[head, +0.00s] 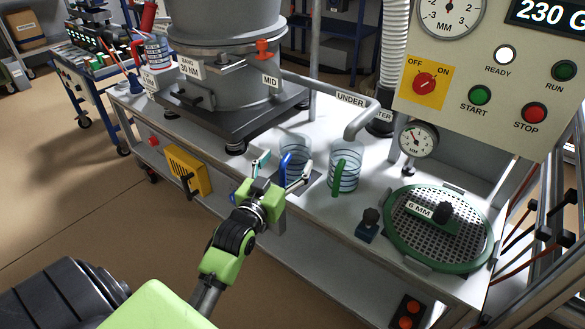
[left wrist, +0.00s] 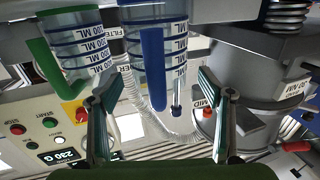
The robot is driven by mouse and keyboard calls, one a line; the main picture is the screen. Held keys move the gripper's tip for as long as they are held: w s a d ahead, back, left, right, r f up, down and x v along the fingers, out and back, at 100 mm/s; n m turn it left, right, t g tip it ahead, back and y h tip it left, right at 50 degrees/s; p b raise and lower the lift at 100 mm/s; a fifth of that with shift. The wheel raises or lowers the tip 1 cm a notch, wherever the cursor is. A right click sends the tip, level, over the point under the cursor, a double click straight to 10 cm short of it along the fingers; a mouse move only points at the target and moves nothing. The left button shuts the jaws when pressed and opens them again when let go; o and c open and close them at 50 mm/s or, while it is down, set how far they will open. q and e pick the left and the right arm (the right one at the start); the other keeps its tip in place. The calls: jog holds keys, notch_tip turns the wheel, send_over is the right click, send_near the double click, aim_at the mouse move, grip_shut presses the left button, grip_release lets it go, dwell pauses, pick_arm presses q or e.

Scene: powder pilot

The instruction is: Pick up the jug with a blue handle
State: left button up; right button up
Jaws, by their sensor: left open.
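The jug with a blue handle (head: 297,146) stands upright on the bench at the middle of the head view, clear with dark rings. Its blue handle faces my left gripper (head: 283,170), which is open with one finger to each side of the handle and partly covers the jug. In the left wrist view the blue-handled jug (left wrist: 172,42) appears between the open fingers of my left gripper (left wrist: 157,88), its handle pointing toward the camera. Nothing is gripped. I cannot tell whether a finger touches the handle. My right gripper is not in view.
A jug with a green handle (head: 344,166) stands close to the right. A red-handled jug (head: 156,50) is at the far left. The grey sieve machine (head: 222,50) stands behind left. A round mesh sieve (head: 460,252) and control panel (head: 480,75) are at right.

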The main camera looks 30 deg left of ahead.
pick_arm(q)
jog(key=w, duration=0.3)
jog(key=shift+w+a+f+b, duration=0.15)
jog(key=shift+w+a+b, duration=0.1)
jog(key=shift+w+b, duration=0.1)
jog(key=shift+w, duration=0.15)
jog(key=c, duration=1.2)
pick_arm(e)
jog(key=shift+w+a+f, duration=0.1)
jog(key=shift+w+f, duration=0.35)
pick_arm(q)
jog(key=shift+r+p, duration=1.7)
jog(key=shift+r, duration=3.4)
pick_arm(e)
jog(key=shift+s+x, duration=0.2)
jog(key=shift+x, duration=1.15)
